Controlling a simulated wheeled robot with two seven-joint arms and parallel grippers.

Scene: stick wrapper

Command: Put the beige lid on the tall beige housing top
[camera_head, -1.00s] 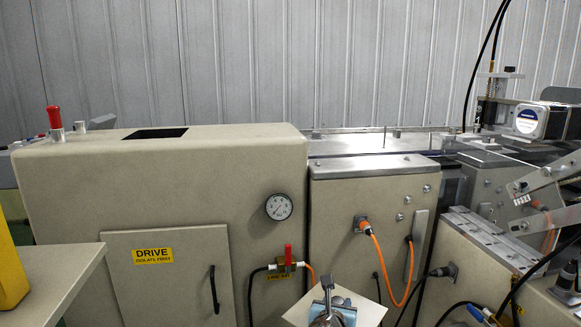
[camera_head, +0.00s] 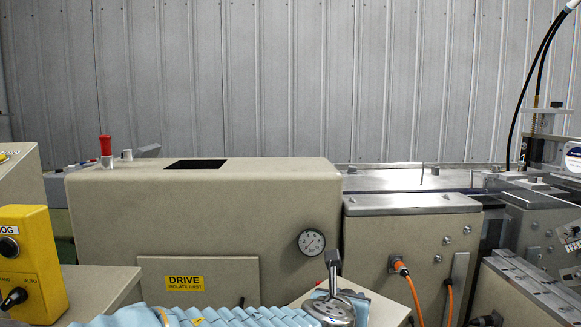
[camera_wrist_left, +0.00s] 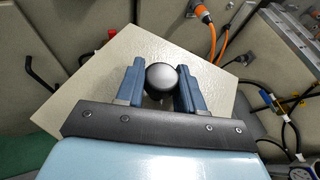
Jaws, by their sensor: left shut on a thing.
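The tall beige housing (camera_head: 190,215) stands at left of centre in the head view. A dark rectangular opening (camera_head: 195,164) shows in its flat top. My left gripper (camera_wrist_left: 160,76) is shut on the dark round knob (camera_wrist_left: 162,77) of the beige lid (camera_wrist_left: 100,68), a flat square plate. The lid also shows low in the head view (camera_head: 385,309), in front of the housing's right end and below its top, apart from the opening. My gripper and light-blue sleeve cover part of it there. My right gripper is not in view.
A red-capped post (camera_head: 106,150) stands on the housing's left end. A yellow control box (camera_head: 30,255) is at the lower left. A round gauge (camera_head: 311,242) and a lower cabinet with an orange cable (camera_head: 412,290) are near the lid. The space above the housing is clear.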

